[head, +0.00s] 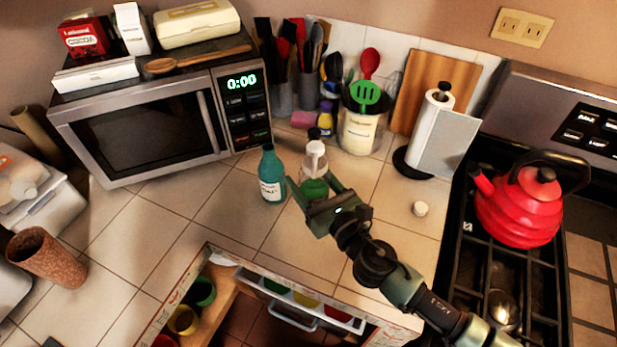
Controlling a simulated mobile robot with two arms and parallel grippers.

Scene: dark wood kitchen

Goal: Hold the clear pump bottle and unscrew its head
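My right gripper (311,179) reaches in from the lower right. Its two fingers are spread apart, one toward each side of the bottle's lower part, and look open. I cannot tell whether either finger touches the bottle. The gripper hides the bottle's base. My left gripper is not in view.
A teal bottle (271,176) stands close left of the pump bottle. Behind are a utensil crock (360,132) and a paper towel holder (433,125). A red kettle (519,206) sits on the stove. An open drawer (225,268) is in front.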

